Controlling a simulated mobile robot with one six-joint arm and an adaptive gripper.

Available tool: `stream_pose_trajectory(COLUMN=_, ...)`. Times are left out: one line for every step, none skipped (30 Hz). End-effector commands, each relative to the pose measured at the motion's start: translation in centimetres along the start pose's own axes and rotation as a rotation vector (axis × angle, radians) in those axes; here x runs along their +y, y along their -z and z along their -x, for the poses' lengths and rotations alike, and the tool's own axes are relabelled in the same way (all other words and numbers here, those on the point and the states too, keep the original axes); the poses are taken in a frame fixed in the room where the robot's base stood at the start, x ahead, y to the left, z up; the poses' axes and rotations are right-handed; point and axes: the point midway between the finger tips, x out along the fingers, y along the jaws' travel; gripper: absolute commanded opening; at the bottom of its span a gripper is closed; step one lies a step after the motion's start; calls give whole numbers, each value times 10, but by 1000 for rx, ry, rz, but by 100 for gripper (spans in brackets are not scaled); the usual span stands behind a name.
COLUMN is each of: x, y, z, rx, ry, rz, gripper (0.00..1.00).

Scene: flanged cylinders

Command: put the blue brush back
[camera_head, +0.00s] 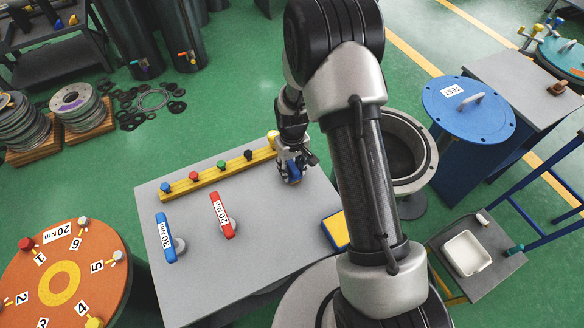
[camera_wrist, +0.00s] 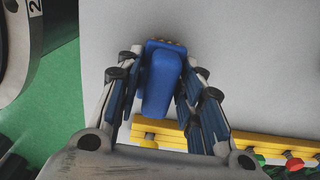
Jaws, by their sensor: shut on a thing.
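The blue brush (camera_wrist: 162,80) is between the fingers of my gripper (camera_wrist: 163,85) in the wrist view, its blue handle toward me and its tan bristle end farther out. My gripper (camera_head: 291,170) is shut on the brush. In the head view it is over the far right part of the grey table (camera_head: 200,275), just right of the yellow rack's end. A small blue part of the brush (camera_head: 293,180) shows under the fingers. I cannot tell whether the brush touches the table top.
The yellow rack (camera_head: 206,179) carries several coloured knobs. A blue tool (camera_head: 166,238) and a red tool (camera_head: 222,216) lie on the table. A yellow-and-blue item (camera_head: 336,229) sits at its right edge. A white tray (camera_head: 467,252) is on the small side table. An orange disc (camera_head: 60,250) stands left.

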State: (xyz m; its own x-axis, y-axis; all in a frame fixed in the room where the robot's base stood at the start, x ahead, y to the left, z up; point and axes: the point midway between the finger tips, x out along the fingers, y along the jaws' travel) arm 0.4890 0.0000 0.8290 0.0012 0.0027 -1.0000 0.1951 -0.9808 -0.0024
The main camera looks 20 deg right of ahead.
Motion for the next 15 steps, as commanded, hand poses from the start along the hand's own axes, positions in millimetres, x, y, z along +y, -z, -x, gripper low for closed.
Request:
stream_pose_trajectory(x=0, y=0, z=-1, rx=0, ry=0, rz=0, gripper=12)
stream_pose_trajectory(x=0, y=0, z=-2, rx=0, ry=0, rz=0, gripper=12)
stream_pose_trajectory(x=0, y=0, z=-4, rx=0, ry=0, rz=0, gripper=12)
stream_pose_trajectory(x=0, y=0, z=-4, rx=-1, ry=0, rz=0, gripper=35)
stream_pose_trajectory(x=0, y=0, z=-3, rx=-1, ry=0, rz=0, gripper=37)
stream_pose_trajectory(x=0, y=0, z=-3, rx=-1, ry=0, rz=0, gripper=40)
stream_pose_trajectory(x=0, y=0, z=-3, rx=-1, ry=0, rz=0, gripper=42)
stream_pose_trajectory(x=0, y=0, z=-3, rx=-1, ry=0, rz=0, gripper=44)
stream_pose_trajectory(x=0, y=0, z=-3, rx=-1, ry=0, rz=0, gripper=47)
stream_pose_trajectory(x=0, y=0, z=-3, rx=-1, ry=0, rz=0, gripper=49)
stream_pose_trajectory(x=0, y=0, z=-3, rx=-1, ry=0, rz=0, gripper=51)
stream_pose_trajectory(x=0, y=0, z=-3, rx=-1, ry=0, rz=0, gripper=53)
stream_pose_trajectory(x=0, y=0, z=-3, rx=-1, ry=0, rz=0, gripper=55)
stream_pose_trajectory(x=0, y=0, z=-3, rx=-1, ry=0, rz=0, gripper=55)
stream_pose_trajectory(x=0, y=0, z=-3, rx=-1, ry=0, rz=0, gripper=55)
